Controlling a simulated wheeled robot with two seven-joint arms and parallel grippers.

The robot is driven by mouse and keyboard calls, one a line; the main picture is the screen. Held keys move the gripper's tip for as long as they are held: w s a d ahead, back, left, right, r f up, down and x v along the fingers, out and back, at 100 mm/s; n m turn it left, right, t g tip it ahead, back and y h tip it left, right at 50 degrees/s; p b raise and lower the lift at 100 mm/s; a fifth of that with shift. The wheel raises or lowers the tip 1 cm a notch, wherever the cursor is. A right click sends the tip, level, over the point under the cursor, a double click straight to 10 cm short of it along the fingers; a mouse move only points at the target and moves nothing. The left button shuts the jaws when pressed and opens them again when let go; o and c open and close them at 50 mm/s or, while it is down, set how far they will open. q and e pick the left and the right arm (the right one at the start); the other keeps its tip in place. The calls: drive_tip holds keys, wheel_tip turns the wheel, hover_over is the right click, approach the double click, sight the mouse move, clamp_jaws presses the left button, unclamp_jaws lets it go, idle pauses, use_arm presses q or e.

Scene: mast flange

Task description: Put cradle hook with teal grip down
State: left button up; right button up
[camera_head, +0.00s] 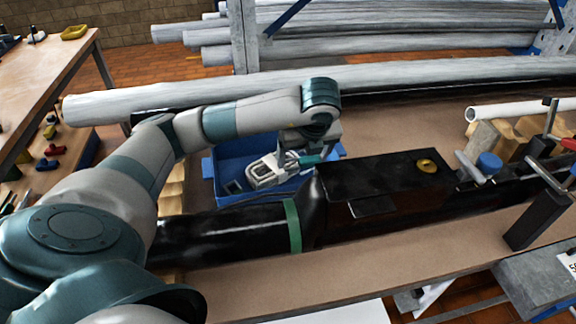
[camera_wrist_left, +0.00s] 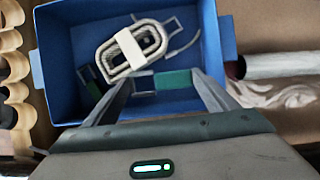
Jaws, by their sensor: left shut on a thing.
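The cradle hook with teal grip shows as a short teal handle (camera_head: 309,160) at my left gripper in the head view. It also shows in the left wrist view (camera_wrist_left: 173,80). My left gripper (camera_head: 298,157) is shut on this grip, with one finger at each end of it in the wrist view (camera_wrist_left: 160,84). The hook is over the blue bin (camera_head: 232,153), inside its outline in the wrist view (camera_wrist_left: 57,68). I cannot tell whether the hook touches anything in the bin. My right gripper is not in view.
A grey coil with a white band (camera_wrist_left: 131,47) lies in the bin. A black mast tube (camera_head: 225,236) with a green band (camera_head: 293,226) lies in front. Long grey tubes (camera_head: 400,76) lie behind. Clamps (camera_head: 540,210) stand at the right. The bench's front strip is clear.

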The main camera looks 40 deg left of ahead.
sight(303, 164)
use_arm(q)
wheel_tip(303, 164, down, 4)
drive_tip(key=shift+r, duration=0.25)
wheel_tip(303, 164, down, 2)
drive_tip(key=shift+f+p, duration=0.1)
drive_tip(key=shift+p, duration=0.3)
drive_tip(key=shift+f, duration=0.4)
wheel_tip(303, 164, down, 3)
drive_tip(key=shift+p, duration=0.45)
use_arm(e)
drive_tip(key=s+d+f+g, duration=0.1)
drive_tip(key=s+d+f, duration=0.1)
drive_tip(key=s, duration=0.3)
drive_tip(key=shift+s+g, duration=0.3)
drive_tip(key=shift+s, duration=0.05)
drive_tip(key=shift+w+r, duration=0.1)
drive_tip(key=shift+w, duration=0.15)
